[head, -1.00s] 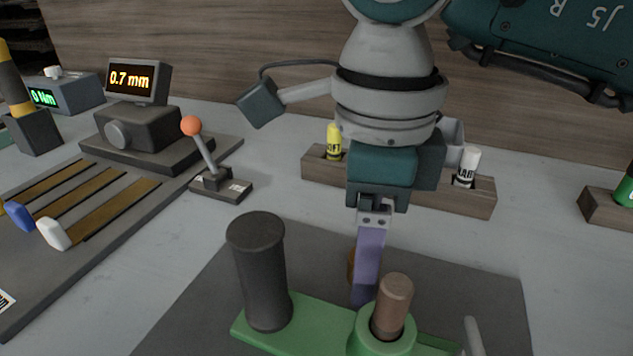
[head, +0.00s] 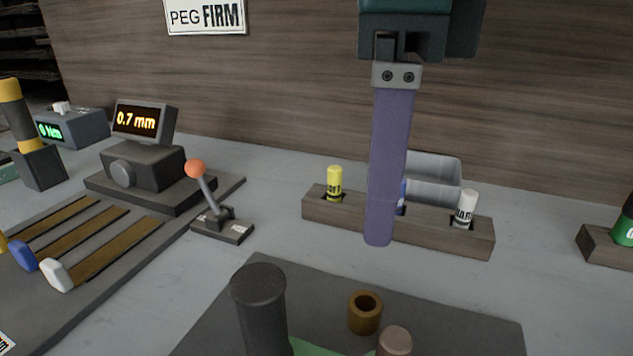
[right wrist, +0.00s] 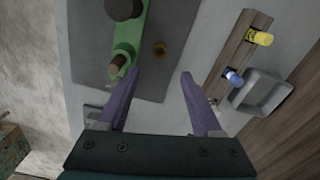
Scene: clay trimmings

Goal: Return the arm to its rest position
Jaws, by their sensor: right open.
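My right gripper (head: 379,240) hangs from the top of the head view, raised above the bench. Its purple finger passes in front of the wooden marker rack. In the right wrist view the gripper (right wrist: 158,74) shows two purple fingers spread apart with nothing between them. Below it lie the green fixture (right wrist: 128,50) with a brown peg (right wrist: 117,65) and a dark cylinder (right wrist: 124,8), and beside it a brown ring (right wrist: 160,49). In the head view the ring (head: 365,312) stands on the dark mat. My left gripper is not in view.
The wooden rack (head: 450,240) holds a yellow bottle (head: 334,184) and a white bottle (head: 466,208), with a grey tray (head: 440,166) behind. A lever (head: 208,190), a 0.7 mm display (head: 138,120) and a slotted board (head: 100,270) stand left. A PEG FIRM sign (head: 206,17) hangs on the wall.

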